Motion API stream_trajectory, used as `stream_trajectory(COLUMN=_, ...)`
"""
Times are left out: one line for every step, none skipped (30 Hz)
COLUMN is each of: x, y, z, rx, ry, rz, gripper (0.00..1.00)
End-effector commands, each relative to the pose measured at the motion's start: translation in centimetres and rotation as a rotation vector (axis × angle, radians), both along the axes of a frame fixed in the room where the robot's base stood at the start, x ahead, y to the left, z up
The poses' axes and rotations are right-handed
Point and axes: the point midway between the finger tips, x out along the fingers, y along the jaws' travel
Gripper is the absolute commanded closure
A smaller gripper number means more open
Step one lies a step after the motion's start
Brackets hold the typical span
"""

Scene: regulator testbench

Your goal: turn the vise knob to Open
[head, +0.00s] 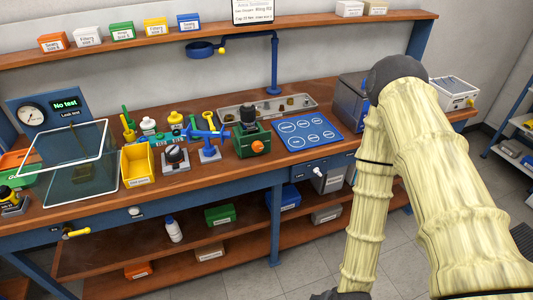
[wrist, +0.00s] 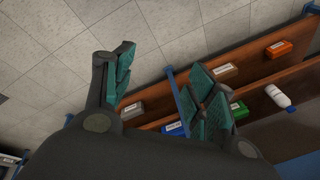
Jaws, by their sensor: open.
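The green vise (head: 250,139) stands on the bench's front half, in the middle of the head view. Its orange knob (head: 258,147) is on the side facing me; its setting is too small to read. A dark part sits in the top of the vise. My gripper (wrist: 160,88) is open and empty in the wrist view, its green-padded fingers spread apart over the floor and lower shelf. In the head view my arm bends down at the right, and the gripper's fingers are not visible there. The gripper is away from the vise, which the wrist view does not show.
A blue mat (head: 307,134) lies right of the vise, and a grey tray (head: 268,107) behind it. A blue stand (head: 207,150), a black-knobbed block (head: 176,157) and a yellow bin (head: 138,165) stand left. Lower shelves hold boxes and a white bottle (head: 173,230).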

Motion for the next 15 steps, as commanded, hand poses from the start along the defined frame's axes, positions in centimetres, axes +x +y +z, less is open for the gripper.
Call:
stream_trajectory(x=2.2, y=1.1, z=-0.5, rx=0.048, ry=-0.045, rz=-0.086, gripper=0.44)
stream_trajectory(x=3.3, y=1.8, z=-0.3, rx=0.079, ry=-0.067, rz=-0.139, gripper=0.44)
stream_trajectory(x=4.8, y=2.6, z=-0.1, rx=0.122, ry=-0.096, rz=-0.208, gripper=0.44)
stream_trajectory(x=6.0, y=3.2, z=0.2, rx=0.157, ry=-0.12, rz=-0.261, gripper=0.44)
stream_trajectory(x=7.1, y=3.8, z=0.5, rx=0.192, ry=-0.138, rz=-0.312, gripper=0.44)
stream_trajectory(x=8.7, y=4.6, z=0.9, rx=0.242, ry=-0.166, rz=-0.381, gripper=0.44)
stream_trajectory(x=9.8, y=5.2, z=1.3, rx=0.281, ry=-0.184, rz=-0.431, gripper=0.44)
stream_trajectory(x=11.0, y=5.7, z=1.7, rx=0.322, ry=-0.202, rz=-0.481, gripper=0.44)
stream_trajectory(x=12.4, y=6.5, z=2.3, rx=0.378, ry=-0.224, rz=-0.545, gripper=0.44)
stream_trajectory(x=13.5, y=7.0, z=2.9, rx=0.422, ry=-0.239, rz=-0.594, gripper=0.44)
stream_trajectory(x=14.6, y=7.6, z=3.4, rx=0.468, ry=-0.253, rz=-0.642, gripper=0.44)
stream_trajectory(x=16.0, y=8.2, z=4.2, rx=0.529, ry=-0.269, rz=-0.704, gripper=0.44)
stream_trajectory(x=17.1, y=8.7, z=4.9, rx=0.578, ry=-0.28, rz=-0.75, gripper=0.44)
stream_trajectory(x=18.1, y=9.2, z=5.5, rx=0.628, ry=-0.29, rz=-0.794, gripper=0.44)
stream_trajectory(x=19.5, y=9.8, z=6.5, rx=0.695, ry=-0.301, rz=-0.852, gripper=0.44)
